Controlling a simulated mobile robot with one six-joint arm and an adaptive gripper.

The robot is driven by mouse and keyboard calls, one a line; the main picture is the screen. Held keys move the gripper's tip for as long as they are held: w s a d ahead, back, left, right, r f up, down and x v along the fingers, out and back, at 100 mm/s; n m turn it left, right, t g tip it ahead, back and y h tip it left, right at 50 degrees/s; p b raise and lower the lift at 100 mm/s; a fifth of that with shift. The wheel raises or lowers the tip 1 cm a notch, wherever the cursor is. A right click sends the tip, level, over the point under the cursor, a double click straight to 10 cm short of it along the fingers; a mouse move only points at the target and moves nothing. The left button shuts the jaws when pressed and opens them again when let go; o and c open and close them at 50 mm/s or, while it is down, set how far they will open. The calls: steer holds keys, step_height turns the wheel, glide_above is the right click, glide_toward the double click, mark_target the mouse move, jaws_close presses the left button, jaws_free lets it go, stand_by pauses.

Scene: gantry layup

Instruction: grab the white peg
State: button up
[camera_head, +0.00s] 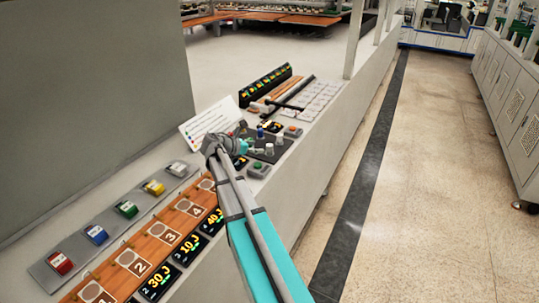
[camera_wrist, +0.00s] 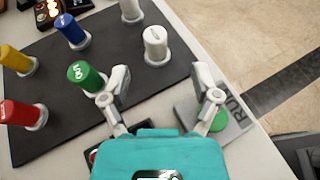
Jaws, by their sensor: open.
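In the wrist view a white peg (camera_wrist: 156,45) stands upright in a ring on the dark board (camera_wrist: 115,50), ahead of my gripper (camera_wrist: 161,75) and between the lines of its two fingers.
Blue (camera_wrist: 72,32), yellow (camera_wrist: 14,58) and red (camera_wrist: 20,114) pegs stand on the same board. A grey RUN box with a green button (camera_wrist: 218,121) lies under the right finger. A white sign (camera_head: 210,122) stands behind. The floor (camera_head: 440,180) at right is clear.

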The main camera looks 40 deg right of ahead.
mark_target(270, 145)
steer(key=shift+x, duration=1.1)
steer(key=shift+d, duration=0.1)
steer(key=b+x, duration=0.2)
steer(key=x, duration=0.1)
steer(key=shift+w+d+f, duration=0.1)
steer(key=shift+w+f, duration=0.05)
steer(key=shift+f, duration=0.15)
steer(key=shift+b+x, duration=0.3)
steer(key=shift+x, duration=0.5)
steer(key=shift+r, duration=0.1)
jaws_close()
